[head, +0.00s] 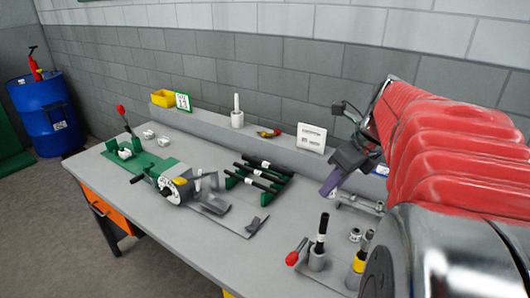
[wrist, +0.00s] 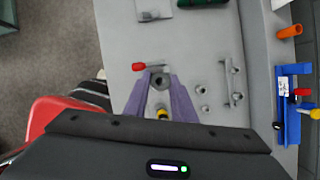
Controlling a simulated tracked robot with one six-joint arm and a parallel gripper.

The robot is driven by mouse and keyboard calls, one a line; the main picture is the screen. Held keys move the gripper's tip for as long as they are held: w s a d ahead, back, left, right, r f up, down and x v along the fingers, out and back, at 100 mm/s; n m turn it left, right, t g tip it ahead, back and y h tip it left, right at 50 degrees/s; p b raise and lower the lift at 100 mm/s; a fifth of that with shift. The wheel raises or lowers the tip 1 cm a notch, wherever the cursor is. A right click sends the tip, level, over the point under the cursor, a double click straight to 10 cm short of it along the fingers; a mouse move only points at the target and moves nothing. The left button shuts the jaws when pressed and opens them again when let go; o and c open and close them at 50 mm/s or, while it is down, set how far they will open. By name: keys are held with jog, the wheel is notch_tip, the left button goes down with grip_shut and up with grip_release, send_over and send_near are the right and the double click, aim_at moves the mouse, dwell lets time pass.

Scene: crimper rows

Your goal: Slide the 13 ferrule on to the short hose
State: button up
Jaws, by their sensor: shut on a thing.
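My gripper (wrist: 160,78) has its two purple fingers closed around a small grey ring-like piece (wrist: 160,83), which looks like the ferrule; its number cannot be read. In the head view my gripper (head: 330,187) hangs over the right of the bench, and a finger hides the piece. A short black hose (head: 322,228) with a white label stands upright in a grey holder (head: 316,261) a little below the fingertips. In the wrist view the hose is hard to tell apart from the piece between the fingers. The ferrule appears above the hose, but contact cannot be told.
A red-handled tool (head: 297,252) lies left of the hose holder, and a yellow-banded post (head: 357,265) stands right of it. Loose fittings (head: 355,203) lie behind. A hose rack (head: 258,175) and a green crimper (head: 170,180) stand further left. A ledge (head: 270,135) runs along the back.

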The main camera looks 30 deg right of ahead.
jog(key=shift+f, duration=0.15)
send_over(328, 217)
jog(key=shift+w+f, duration=0.1)
jog(key=shift+f, duration=2.65)
jog(key=shift+f, duration=2.05)
jog(key=o, duration=1.1)
jog(key=shift+o, duration=0.2)
jog(key=a+v, duration=0.1)
jog(key=v, duration=1.2)
jog(key=shift+s+d+r, duration=0.2)
jog(key=shift+d+r, duration=0.15)
jog(key=shift+d, duration=0.15)
